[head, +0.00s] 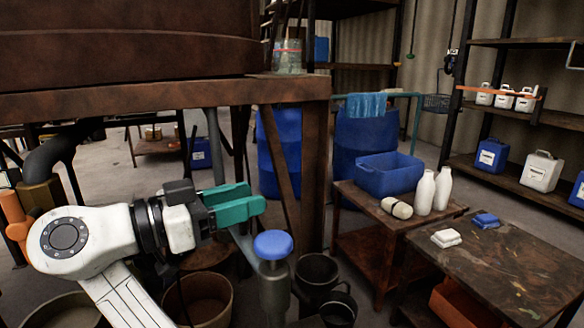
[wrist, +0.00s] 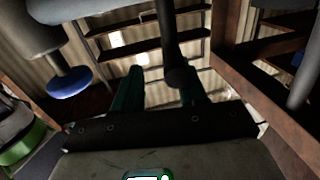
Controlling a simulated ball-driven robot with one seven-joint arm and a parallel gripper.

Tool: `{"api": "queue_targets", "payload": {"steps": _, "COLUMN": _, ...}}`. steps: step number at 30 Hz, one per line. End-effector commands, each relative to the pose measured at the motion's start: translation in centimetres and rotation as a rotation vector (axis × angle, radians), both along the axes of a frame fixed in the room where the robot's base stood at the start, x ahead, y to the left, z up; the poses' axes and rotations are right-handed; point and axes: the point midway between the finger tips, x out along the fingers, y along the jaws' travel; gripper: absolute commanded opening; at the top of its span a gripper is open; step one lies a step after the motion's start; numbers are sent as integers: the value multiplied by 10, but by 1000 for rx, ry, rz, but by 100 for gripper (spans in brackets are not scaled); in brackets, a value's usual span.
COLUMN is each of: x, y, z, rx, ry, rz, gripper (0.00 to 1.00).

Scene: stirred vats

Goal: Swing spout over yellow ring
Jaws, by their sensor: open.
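My gripper (head: 254,198) has teal fingers and is open, just above and left of a blue round cap (head: 273,244) on a grey upright post. A grey slanted pipe (head: 243,243) runs from below my fingers to the post; it may be the spout. In the wrist view a dark rod (wrist: 172,45) shows between the fingertips of my gripper (wrist: 162,80); I cannot tell whether it lies between them or beyond. The blue cap (wrist: 69,82) is at the left there. I can make out no yellow ring in either view.
A tan bucket (head: 200,300) and dark buckets (head: 317,272) stand on the floor near the post. A large rusty frame (head: 316,180) rises behind. Low tables (head: 500,262) with bottles and a blue bin (head: 389,174) stand at right. A green-banded object (wrist: 25,145) shows lower left.

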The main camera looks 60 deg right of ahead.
Motion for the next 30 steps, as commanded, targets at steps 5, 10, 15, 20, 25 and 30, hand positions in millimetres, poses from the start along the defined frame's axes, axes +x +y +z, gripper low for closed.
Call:
{"api": "queue_targets", "payload": {"steps": 5, "x": -27, "y": 6, "z": 37, "rx": -1, "ry": -9, "rz": 2, "gripper": 35}}
{"api": "queue_targets", "payload": {"steps": 10, "x": -59, "y": 11, "z": 52, "rx": -1, "ry": -6, "rz": 3, "gripper": 35}}
{"api": "queue_targets", "payload": {"steps": 15, "x": -89, "y": 16, "z": 66, "rx": -1, "ry": -5, "rz": 4, "gripper": 35}}
{"api": "queue_targets", "payload": {"steps": 20, "x": -109, "y": 19, "z": 74, "rx": 0, "ry": -4, "rz": 4, "gripper": 35}}
{"api": "queue_targets", "payload": {"steps": 25, "x": -118, "y": 20, "z": 77, "rx": 0, "ry": -3, "rz": 3, "gripper": 35}}
{"api": "queue_targets", "payload": {"steps": 30, "x": -119, "y": 20, "z": 77, "rx": 0, "ry": -2, "rz": 3, "gripper": 35}}
